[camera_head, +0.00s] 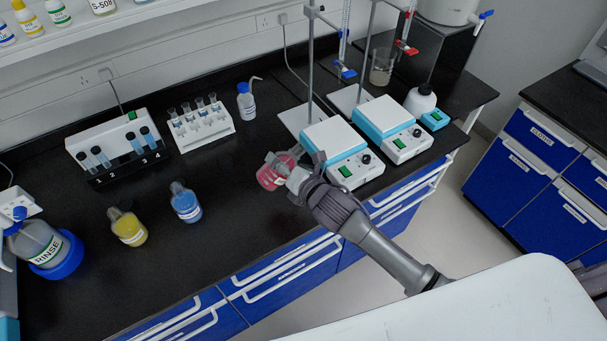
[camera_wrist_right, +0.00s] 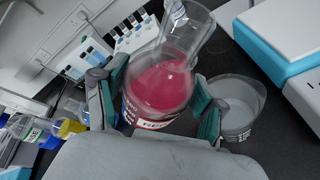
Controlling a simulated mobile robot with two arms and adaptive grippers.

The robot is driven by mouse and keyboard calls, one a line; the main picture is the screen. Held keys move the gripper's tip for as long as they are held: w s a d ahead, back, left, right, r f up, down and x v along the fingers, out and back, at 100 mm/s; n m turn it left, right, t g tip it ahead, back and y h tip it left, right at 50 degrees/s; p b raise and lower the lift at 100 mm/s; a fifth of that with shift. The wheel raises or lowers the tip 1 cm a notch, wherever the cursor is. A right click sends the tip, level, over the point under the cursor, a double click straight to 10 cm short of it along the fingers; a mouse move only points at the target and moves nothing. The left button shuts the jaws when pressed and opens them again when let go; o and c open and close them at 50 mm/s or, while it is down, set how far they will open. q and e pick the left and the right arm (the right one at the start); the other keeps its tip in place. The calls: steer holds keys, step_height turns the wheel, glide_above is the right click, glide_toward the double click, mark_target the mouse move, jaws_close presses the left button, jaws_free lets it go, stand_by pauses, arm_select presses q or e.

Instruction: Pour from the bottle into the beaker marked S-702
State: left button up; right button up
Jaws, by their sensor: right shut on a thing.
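A clear bottle of pink-red liquid (camera_head: 273,174) is in my right gripper (camera_head: 285,170), above the front of the black bench. I cannot make this beaker out in the head view, where my gripper and arm cover that area. My left gripper is not in view.
Two white-and-blue hotplates (camera_head: 335,145) with stands are right of the gripper. Yellow (camera_head: 128,228) and blue (camera_head: 185,204) bottles stand to the left. A rinse bottle (camera_head: 38,243), tube racks (camera_head: 200,130) and another beaker (camera_head: 382,68) are also on the bench.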

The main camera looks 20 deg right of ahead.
steer(key=shift+a+f+m+y+b, duration=0.15)
steer(key=shift+a+m+y+b, duration=0.3)
steer(key=shift+b, duration=0.7)
stand_by(1.3)
steer(key=shift+r+m+t+y+b, duration=0.3)
steer(key=shift+r+m+y+b, duration=0.1)
steer(key=shift+m+b, duration=0.4)
stand_by(1.7)
steer(key=shift+a+f+m+y+b, duration=0.15)
steer(key=shift+f+m+y+b, duration=0.2)
steer(key=shift+m+b, duration=0.8)
stand_by(1.9)
